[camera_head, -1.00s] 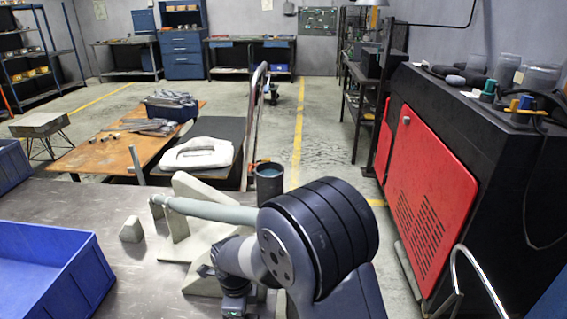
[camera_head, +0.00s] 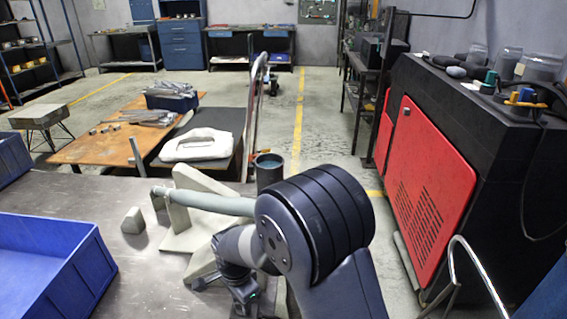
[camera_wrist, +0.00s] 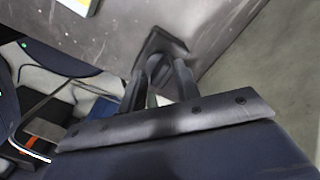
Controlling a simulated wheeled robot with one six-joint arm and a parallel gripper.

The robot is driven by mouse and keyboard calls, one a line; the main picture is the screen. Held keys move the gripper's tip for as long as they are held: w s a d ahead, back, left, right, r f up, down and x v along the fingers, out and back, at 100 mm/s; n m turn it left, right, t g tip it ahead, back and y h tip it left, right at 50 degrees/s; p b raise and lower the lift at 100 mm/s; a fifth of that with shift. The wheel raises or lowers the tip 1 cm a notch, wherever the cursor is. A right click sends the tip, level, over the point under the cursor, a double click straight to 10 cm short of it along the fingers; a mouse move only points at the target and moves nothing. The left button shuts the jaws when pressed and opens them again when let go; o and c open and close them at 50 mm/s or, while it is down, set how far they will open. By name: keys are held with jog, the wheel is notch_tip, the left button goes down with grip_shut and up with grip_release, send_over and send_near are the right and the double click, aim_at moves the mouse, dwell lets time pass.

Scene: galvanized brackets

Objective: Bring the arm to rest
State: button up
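My arm (camera_head: 312,225) is folded over the right end of the metal worktable (camera_head: 100,200), with its big dark joint in front. My gripper (camera_wrist: 160,75) shows in the wrist view with its two dark fingers over the grey table top. A dark shape lies between and beyond the fingers, and I cannot tell what it is or whether the fingers are closed. In the head view the fingertips are not clear. A pale angled bracket-like piece (camera_head: 182,240) stands on the table behind the arm, partly hidden by it. A small pale block (camera_head: 133,221) stands left of it.
A blue bin (camera_head: 50,262) is at the table's front left. A dark cup (camera_head: 269,170) stands behind the arm. A red and black machine (camera_head: 430,180) is at the right, past a floor strip. A wooden table (camera_head: 95,150) stands beyond.

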jog(key=n, duration=0.4)
jog(key=shift+p, duration=0.3)
jog(key=n+p, duration=0.1)
jog(key=n, duration=0.3)
jog(key=shift+r+n, duration=0.3)
jog(key=shift+r, duration=0.75)
jog(key=shift+r, duration=0.15)
